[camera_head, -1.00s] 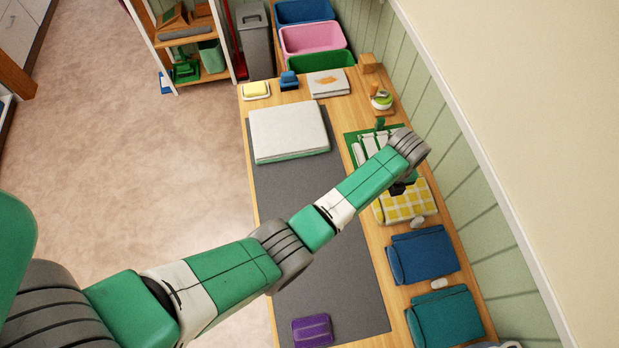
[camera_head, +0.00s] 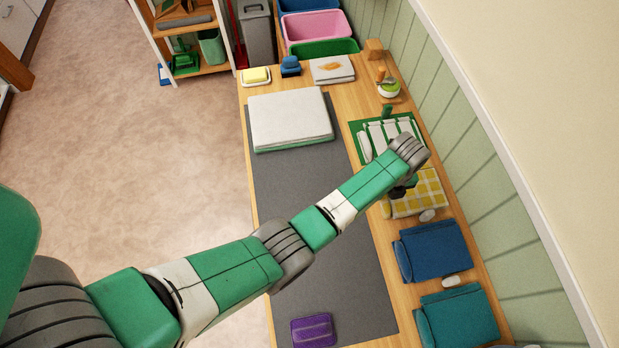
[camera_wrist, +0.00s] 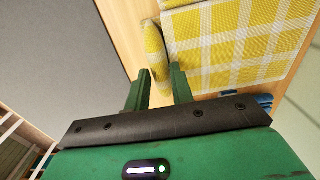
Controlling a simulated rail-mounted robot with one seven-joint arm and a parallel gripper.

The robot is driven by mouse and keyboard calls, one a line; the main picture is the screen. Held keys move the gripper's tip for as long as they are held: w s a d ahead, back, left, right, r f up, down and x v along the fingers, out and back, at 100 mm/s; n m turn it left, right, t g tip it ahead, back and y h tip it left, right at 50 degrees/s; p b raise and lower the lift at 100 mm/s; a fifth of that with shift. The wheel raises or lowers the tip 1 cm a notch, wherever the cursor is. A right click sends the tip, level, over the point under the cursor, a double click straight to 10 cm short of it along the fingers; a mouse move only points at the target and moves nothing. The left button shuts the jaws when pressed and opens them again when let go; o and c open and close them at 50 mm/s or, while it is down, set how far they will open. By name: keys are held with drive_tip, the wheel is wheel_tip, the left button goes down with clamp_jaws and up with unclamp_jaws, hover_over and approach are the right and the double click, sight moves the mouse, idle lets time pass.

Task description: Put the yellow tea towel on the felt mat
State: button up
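The yellow tea towel (camera_head: 427,196) is a folded yellow-and-white checked cloth on the wooden table, right of the grey felt mat (camera_head: 322,220). In the wrist view its checked top (camera_wrist: 235,40) lies beside a rolled yellow edge (camera_wrist: 153,45). My gripper (camera_wrist: 160,85) is open, its green fingers apart on either side of the line of that rolled edge. I cannot tell whether they touch it. In the head view my arm's wrist hides most of the gripper and part of the towel's far-left corner.
A white folded stack (camera_head: 290,120) lies at the mat's far end and a purple cloth (camera_head: 312,330) at its near end. The mat's middle is bare. A striped cloth (camera_head: 378,136), a blue cloth (camera_head: 436,250) and a teal cloth (camera_head: 462,318) line the right side.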

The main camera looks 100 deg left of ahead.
clamp_jaws()
wheel_tip(320, 180, up, 7)
drive_tip(key=p, duration=0.7)
drive_tip(key=shift+f, duration=0.1)
